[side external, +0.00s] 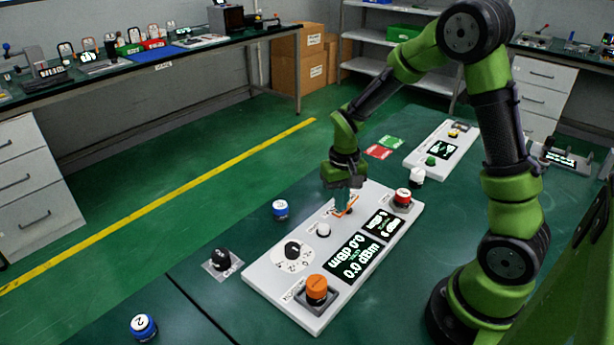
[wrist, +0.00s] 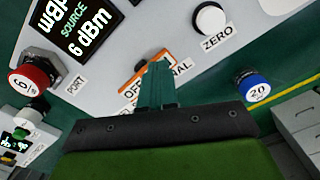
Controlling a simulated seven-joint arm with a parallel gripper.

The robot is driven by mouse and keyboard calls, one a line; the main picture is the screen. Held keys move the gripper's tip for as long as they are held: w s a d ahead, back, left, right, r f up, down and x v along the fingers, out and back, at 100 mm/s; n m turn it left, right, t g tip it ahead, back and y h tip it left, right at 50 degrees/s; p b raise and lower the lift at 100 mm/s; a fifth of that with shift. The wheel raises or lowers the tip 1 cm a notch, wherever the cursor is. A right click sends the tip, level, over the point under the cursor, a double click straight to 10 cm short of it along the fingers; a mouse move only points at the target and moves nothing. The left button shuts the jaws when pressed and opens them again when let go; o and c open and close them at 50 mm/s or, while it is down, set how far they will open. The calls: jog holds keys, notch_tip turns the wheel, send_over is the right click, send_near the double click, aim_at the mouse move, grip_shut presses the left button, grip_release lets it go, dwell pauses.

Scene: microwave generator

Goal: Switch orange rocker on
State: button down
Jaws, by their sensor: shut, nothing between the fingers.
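The orange rocker (side external: 349,204) sits on the white instrument panel (side external: 372,290), near its far end. In the side view my gripper (side external: 344,211) is over the rocker and hides part of it. In the wrist view the orange-edged rocker (wrist: 128,88) shows beside and behind my shut fingers (wrist: 159,62), with a label beside it partly covered. The fingers are together and empty, pointing at the rocker. I cannot tell whether they touch it or which way it is tipped.
Nearby on the panel are a white ZERO button (wrist: 210,18), a red button (side external: 403,195), a black dial (side external: 292,248), displays (side external: 352,259) and an orange knob (side external: 317,287). A blue-sided cap (side external: 280,209) stands beside the panel. The green table left of it is mostly clear.

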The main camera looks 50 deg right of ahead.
notch_tip(320, 180, up, 7)
dwell(0.8)
